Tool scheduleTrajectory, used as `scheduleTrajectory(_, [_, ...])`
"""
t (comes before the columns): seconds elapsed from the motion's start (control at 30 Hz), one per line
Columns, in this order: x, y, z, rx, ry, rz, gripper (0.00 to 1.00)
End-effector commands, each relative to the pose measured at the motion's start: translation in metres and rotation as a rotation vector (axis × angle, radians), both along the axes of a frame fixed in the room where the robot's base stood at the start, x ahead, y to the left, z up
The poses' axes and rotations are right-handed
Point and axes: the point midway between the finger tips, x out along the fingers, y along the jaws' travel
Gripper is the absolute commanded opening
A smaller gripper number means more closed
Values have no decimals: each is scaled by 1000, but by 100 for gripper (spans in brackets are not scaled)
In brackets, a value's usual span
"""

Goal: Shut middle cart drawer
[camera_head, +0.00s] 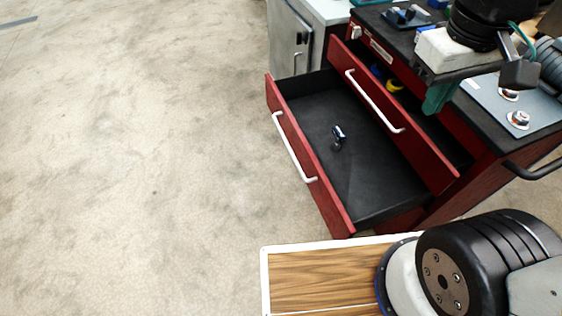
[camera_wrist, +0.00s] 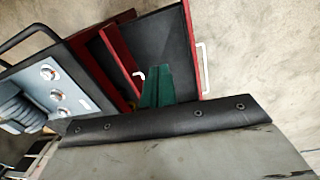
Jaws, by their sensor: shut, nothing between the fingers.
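A red cart (camera_head: 478,172) stands at the right with two drawers pulled out. The upper open drawer (camera_head: 424,153) is out part way, with a white bar handle; its front also shows in the wrist view (camera_wrist: 119,54). The lower open drawer (camera_head: 328,199) is out much farther, showing its black floor; it also shows in the wrist view (camera_wrist: 190,45). I cannot tell for certain which is the middle one. My gripper (camera_head: 436,103), with green fingers, is shut and empty above the cart's top edge. In the wrist view my gripper (camera_wrist: 157,72) overlaps the drawers; contact is not visible.
A small dark object (camera_head: 338,134) lies in the lower drawer. Blue and yellow items (camera_head: 394,86) sit in the upper drawer. The cart top holds a grey plate (camera_head: 508,108) with metal knobs. A grey cabinet (camera_head: 291,38) stands behind. The floor at left is clear.

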Motion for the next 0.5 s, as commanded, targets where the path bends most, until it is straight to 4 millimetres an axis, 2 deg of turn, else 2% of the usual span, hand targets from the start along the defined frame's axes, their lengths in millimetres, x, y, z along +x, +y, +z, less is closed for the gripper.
scheduleTrajectory(0.1, [37, 21, -13, -73, 76, 179, 0])
scheduleTrajectory(0.27, [82, 58, -39, -177, 162, 430, 0])
scheduleTrajectory(0.37, [106, 88, -62, -243, 214, 592, 0])
scheduleTrajectory(0.5, [132, 137, -104, -337, 282, 823, 0])
